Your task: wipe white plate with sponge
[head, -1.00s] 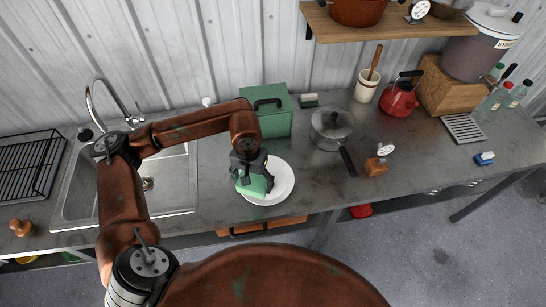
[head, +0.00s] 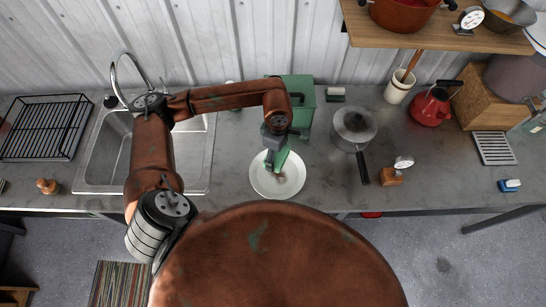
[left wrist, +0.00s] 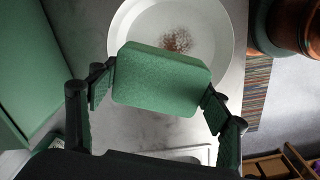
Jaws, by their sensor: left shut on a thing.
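The white plate (head: 262,186) lies on the counter behind my round brown base. It has a reddish-brown stain (head: 281,179), which also shows in the left wrist view (left wrist: 177,40). My left gripper (head: 276,154) is shut on the green sponge (head: 283,158), over the back part of the plate. In the left wrist view the sponge (left wrist: 160,80) is gripped at its two sides and covers part of the plate (left wrist: 135,22); the stain lies just beyond it. Whether the sponge touches the plate cannot be told. My right gripper is not in view.
A green box (head: 303,108) stands just behind the plate. The sink (head: 112,150) is to the left. Counter room is clear left of the plate.

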